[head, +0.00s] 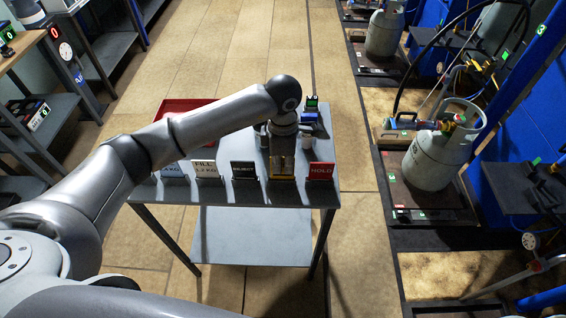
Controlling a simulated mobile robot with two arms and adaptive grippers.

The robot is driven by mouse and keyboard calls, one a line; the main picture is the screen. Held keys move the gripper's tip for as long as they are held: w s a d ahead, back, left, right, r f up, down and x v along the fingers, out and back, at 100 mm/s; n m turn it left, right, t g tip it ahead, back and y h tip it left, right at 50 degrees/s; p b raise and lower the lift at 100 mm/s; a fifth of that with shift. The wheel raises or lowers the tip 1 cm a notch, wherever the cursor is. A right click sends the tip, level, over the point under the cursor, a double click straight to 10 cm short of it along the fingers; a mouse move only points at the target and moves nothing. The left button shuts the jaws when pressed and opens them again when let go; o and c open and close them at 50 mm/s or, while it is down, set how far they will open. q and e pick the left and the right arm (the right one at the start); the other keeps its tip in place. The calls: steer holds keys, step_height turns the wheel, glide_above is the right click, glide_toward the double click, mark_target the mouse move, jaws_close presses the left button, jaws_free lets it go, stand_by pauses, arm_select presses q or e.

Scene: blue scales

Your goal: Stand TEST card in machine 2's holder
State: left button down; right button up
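A row of small cards stands along the front edge of the grey table (220,220). They are a blue card (173,171), a white FILL card (206,169), a black REJECT card (243,174), a yellow-orange card (283,177) and a red HOLD card (321,171). My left gripper (282,166) points down at the yellow-orange card and covers most of it. The card's lettering is hidden, so I cannot read TEST. I cannot tell whether the fingers are open or closed on it. Machine 2's holder is not identifiable. My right gripper is out of view.
A red tray (186,105) and a small device with a green display (312,103) sit behind on the table. At right, gas cylinders (438,150) stand on floor scales (405,213) with hoses; a blue post (541,60) bears a 3. Floor lies clear between.

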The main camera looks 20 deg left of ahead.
arm_select(q)
steer(key=shift+f+b, duration=0.85)
steer(key=shift+f, duration=0.05)
steer(key=c, duration=1.6)
jaws_free()
steer(key=shift+o, duration=0.2)
step_height(320, 180, up, 12)
